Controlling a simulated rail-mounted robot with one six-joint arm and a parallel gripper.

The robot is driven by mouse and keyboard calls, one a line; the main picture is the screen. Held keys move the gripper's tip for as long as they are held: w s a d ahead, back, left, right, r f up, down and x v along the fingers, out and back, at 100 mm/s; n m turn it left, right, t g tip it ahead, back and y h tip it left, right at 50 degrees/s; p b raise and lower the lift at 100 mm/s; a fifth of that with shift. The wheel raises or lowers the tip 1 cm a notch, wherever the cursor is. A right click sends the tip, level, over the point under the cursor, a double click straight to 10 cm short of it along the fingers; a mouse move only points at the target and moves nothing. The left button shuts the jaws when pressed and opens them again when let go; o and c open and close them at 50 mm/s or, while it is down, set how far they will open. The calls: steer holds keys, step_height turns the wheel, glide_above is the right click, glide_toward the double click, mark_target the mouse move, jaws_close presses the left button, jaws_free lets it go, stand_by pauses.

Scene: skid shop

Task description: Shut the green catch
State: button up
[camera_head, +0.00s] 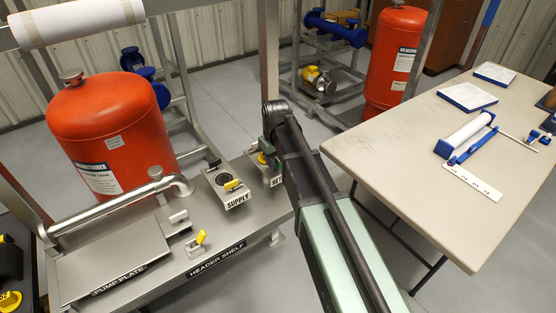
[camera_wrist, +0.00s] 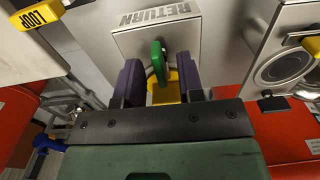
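The green catch (camera_wrist: 158,58) is a small green lever on the grey RETURN box (camera_wrist: 190,32) in the wrist view. A yellow part (camera_wrist: 166,92) lies just below and behind it. My gripper (camera_wrist: 158,68) is open, with one purple-grey finger on each side of the catch. A narrow gap shows between the catch and each finger. In the head view my arm hides most of the RETURN box (camera_head: 277,181), and my fingers cannot be made out clearly there.
The SUPPLY box (camera_head: 228,184) with a yellow catch (camera_head: 232,184) stands left of the RETURN box on the header shelf (camera_head: 235,255). A red tank (camera_head: 105,130) stands behind the shelf. A table (camera_head: 420,150) stands at right. A yellow LOOP tag (camera_wrist: 38,14) is close at upper left.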

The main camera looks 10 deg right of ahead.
step_height(320, 180, up, 7)
steer(key=p, duration=0.6)
steer(key=shift+f, duration=0.3)
steer(key=m, duration=0.4)
steer(key=shift+r, duration=0.35)
steer(key=m, duration=0.2)
steer(key=shift+m, duration=0.4)
steer(key=shift+r+p, duration=0.1)
steer(key=shift+p, duration=0.2)
steer(key=shift+r+m, duration=0.1)
steer(key=shift+m, duration=0.9)
steer(key=m, duration=0.5)
steer(key=shift+r+p, duration=0.25)
steer(key=shift+p, duration=0.1)
